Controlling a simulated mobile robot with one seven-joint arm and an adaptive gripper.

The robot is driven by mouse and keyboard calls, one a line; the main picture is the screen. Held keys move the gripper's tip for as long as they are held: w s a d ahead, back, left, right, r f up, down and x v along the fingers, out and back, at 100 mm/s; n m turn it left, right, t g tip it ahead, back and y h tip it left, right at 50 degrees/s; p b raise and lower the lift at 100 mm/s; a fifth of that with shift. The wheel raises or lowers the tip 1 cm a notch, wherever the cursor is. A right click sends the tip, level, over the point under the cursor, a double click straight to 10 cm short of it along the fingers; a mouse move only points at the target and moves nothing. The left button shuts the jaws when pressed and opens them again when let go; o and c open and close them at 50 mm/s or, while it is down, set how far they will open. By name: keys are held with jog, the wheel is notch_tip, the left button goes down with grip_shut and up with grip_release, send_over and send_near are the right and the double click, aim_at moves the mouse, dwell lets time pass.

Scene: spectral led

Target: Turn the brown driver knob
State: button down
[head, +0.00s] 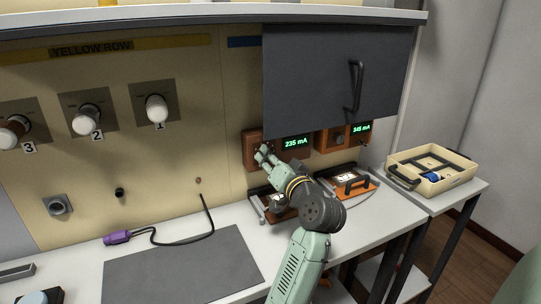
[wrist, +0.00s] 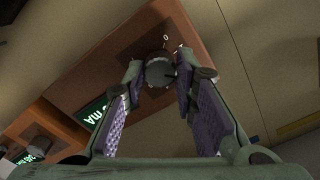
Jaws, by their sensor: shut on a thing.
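The brown driver (head: 252,151) is mounted on the wall panel, with a green display (head: 296,142) reading 235 mA on its right side. In the wrist view its brown face (wrist: 125,65) fills the upper middle, and its dark round knob (wrist: 159,70) sits between my fingertips. My gripper (head: 264,152) reaches up to the driver in the head view and hides the knob there. In the wrist view my gripper (wrist: 160,78) is shut on the knob, one finger on each side. A "0" mark shows just above the knob.
A second orange-brown driver (head: 331,139) reads 345 mA, right of the first. A grey cabinet door (head: 337,80) hangs above both. Trays with handles lie on the counter below; a cream bin (head: 432,160) stands at the right. White knobs and a purple-handled cable (head: 117,238) are at left.

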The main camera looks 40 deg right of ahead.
jog(key=shift+m, duration=0.5)
jog(key=c, duration=1.3)
grip_release()
jog(key=shift+s, duration=0.1)
jog(key=v, duration=1.2)
jog(key=shift+a, duration=0.1)
